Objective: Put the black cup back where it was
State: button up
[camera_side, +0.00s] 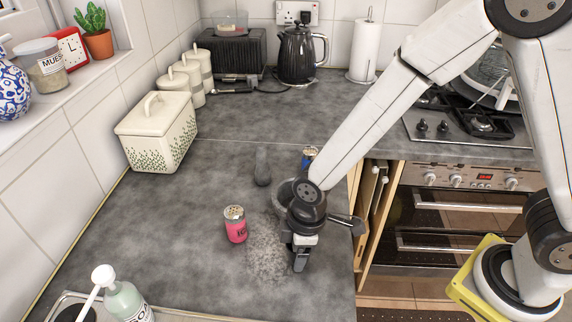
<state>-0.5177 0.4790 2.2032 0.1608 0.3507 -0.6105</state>
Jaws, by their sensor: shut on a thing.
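My gripper (299,264) points down at the right part of the worktop, near its right edge. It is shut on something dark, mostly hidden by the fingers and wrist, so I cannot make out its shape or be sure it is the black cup. A dark grey rounded vessel (283,192) shows partly behind my wrist; my arm hides the rest. A dark grey upright cylinder (262,168) stands farther back.
A blue can (309,156) stands behind my forearm. A speckled pale patch (266,250) lies on the worktop (180,240) between the pink can and my gripper. A soap bottle (125,300) is at front left, a bread bin (157,135) at back left. The left-middle worktop is clear.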

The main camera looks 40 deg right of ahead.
jog(key=shift+f, duration=0.65)
jog(key=shift+f, duration=0.1)
jog(key=o, duration=1.1)
jog(key=shift+o, duration=0.2)
notch_tip(320, 180, up, 12)
jog(key=d, duration=0.1)
jog(key=shift+s+d, duration=0.15)
jog(key=shift+s, duration=0.3)
jog(key=s+d+f+m+t+h, duration=0.1)
jog(key=s+d+f+m, duration=0.1)
jog(key=d+m, duration=0.9)
jog(key=d+f, duration=0.1)
jog(key=d, duration=0.6)
jog(key=shift+s+t, duration=0.3)
jog(key=shift+t, duration=0.1)
